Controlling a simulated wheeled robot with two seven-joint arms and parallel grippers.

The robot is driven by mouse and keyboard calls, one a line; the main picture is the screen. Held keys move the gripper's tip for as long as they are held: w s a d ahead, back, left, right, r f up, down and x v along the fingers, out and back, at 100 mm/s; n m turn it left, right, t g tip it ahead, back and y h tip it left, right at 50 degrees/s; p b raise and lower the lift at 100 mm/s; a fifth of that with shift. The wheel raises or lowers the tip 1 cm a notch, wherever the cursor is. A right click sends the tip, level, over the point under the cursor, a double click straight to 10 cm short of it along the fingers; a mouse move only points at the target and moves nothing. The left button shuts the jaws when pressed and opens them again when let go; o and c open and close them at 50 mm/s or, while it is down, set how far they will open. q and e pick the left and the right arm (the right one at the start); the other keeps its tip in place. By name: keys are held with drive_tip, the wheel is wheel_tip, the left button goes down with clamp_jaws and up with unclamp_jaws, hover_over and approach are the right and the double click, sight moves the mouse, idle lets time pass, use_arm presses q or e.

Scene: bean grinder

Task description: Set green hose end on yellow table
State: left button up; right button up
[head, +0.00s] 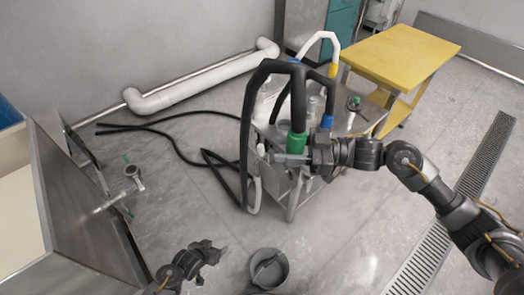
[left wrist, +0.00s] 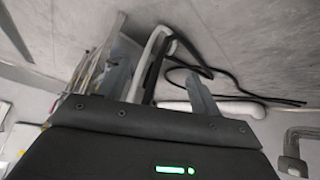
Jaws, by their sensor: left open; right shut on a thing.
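The black hose with the green hose end (head: 297,143) arches up beside the metal cart, and its green end points down. My right gripper (head: 296,158) is shut on the green hose end, partly hiding its lower part. The yellow table (head: 402,52) stands behind and to the right of the cart, and its visible top is bare. My left gripper (head: 215,250) is open and empty, low at the front, away from the hose. Its two fingers also show apart in the left wrist view (left wrist: 168,88).
The metal cart (head: 352,122) carries other hoses, with a blue end (head: 327,121) and a yellow end (head: 333,70). A grey bucket (head: 268,268) stands on the floor in front. Black hose (head: 178,148) lies on the floor at left. A steel machine (head: 85,220) fills the left.

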use_arm(q)
drive_tip(key=w+d+r+m+t+h, duration=0.1)
drive_tip(key=w+d+r, duration=0.3)
drive_tip(key=r, duration=0.6)
drive_tip(key=w+d+r+m+t+h, duration=0.1)
drive_tip(key=w+d+r+t+h, duration=0.2)
drive_tip(key=r, duration=0.6)
drive_tip(key=w+d+r+m, duration=0.1)
drive_tip(key=w+d+r, duration=0.3)
drive_tip(key=r, duration=0.6)
drive_tip(key=m+t+h, duration=0.1)
drive_tip(key=m+h, duration=0.3)
drive_tip(key=h, duration=0.3)
approach(304, 125)
drive_tip(key=x, duration=1)
drive_tip(key=shift+f, duration=0.25)
drive_tip(key=c, duration=1.2)
drive_tip(key=shift+r, duration=0.1)
clamp_jaws()
use_arm(e)
drive_tip(key=o, duration=1.4)
drive_tip(key=shift+c, duration=0.2)
